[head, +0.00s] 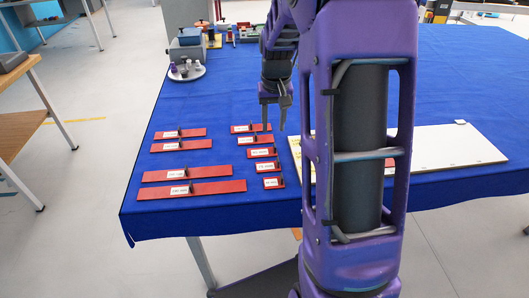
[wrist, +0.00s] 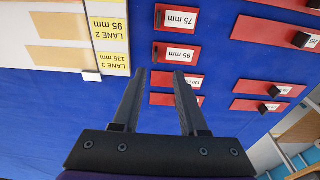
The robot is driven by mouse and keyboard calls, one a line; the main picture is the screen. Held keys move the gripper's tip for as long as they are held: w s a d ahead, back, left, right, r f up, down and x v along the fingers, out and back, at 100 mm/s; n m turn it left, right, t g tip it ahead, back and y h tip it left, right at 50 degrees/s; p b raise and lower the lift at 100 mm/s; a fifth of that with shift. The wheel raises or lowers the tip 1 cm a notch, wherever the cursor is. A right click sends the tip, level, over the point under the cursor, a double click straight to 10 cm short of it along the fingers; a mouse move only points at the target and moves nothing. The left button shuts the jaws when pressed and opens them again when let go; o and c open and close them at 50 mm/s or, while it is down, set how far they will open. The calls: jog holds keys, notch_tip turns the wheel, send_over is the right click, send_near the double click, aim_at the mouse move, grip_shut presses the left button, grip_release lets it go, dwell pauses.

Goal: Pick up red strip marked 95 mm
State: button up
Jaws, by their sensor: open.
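The red strip marked 95 mm (wrist: 178,53) lies flat on the blue cloth, with a white label and a small dark block on it. It is also in the head view, second from the near end of the right column (head: 265,167), where its label is hard to read. My gripper (head: 276,115) is open and empty above the far part of that column. In the wrist view its fingertips (wrist: 161,76) point toward the 95 mm strip and are apart from it. The strip marked 75 mm (wrist: 176,23) lies beside it.
Longer red strips (head: 215,188) lie in a left column. A white board (head: 450,148) with lane labels (wrist: 105,40) lies to the right, partly hidden by my arm. Blue cloth lies clear between the columns.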

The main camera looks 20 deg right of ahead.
aim_at(267, 152)
jog(key=f, duration=0.5)
jog(key=d+f, duration=0.1)
jog(key=f, duration=0.1)
jog(key=shift+w+f, duration=0.35)
jog(key=shift+f, duration=0.05)
grip_shut()
dwell(1.1)
